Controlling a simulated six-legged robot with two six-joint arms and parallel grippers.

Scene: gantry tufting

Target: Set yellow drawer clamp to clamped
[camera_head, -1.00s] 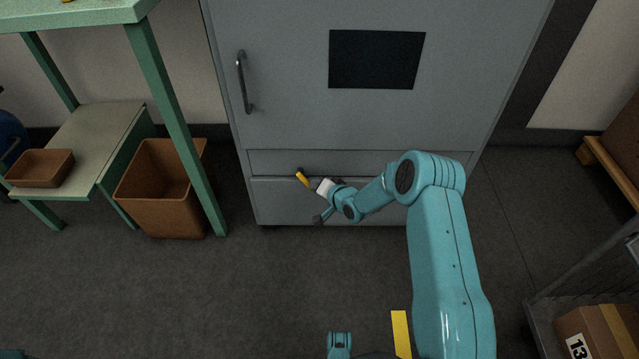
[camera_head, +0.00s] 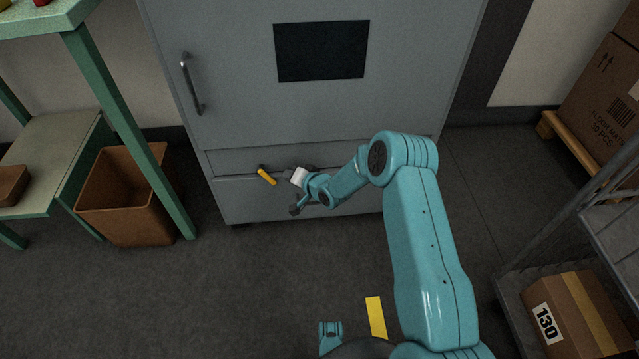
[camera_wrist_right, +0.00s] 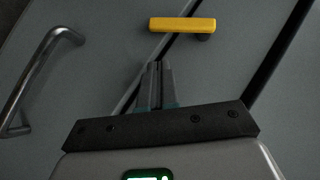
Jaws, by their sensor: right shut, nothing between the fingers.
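The yellow drawer clamp (camera_head: 267,177) is a small yellow lever with a dark pivot on the front of the grey cabinet (camera_head: 300,115), near the seam above the lowest drawer. In the head view it slants down to the right from its pivot. In the right wrist view the clamp (camera_wrist_right: 182,24) lies across the top, just beyond the fingertips. My right gripper (camera_head: 284,178) is shut and empty, a little right of the clamp. Its closed fingers (camera_wrist_right: 155,68) point at the clamp, with a visible gap between. My left gripper is not in view.
The cabinet has a curved handle (camera_head: 192,84) and a dark panel (camera_head: 321,50). A green-framed table (camera_head: 120,115) and a brown bin (camera_head: 118,205) stand left. A cart with a box (camera_head: 575,318) stands right.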

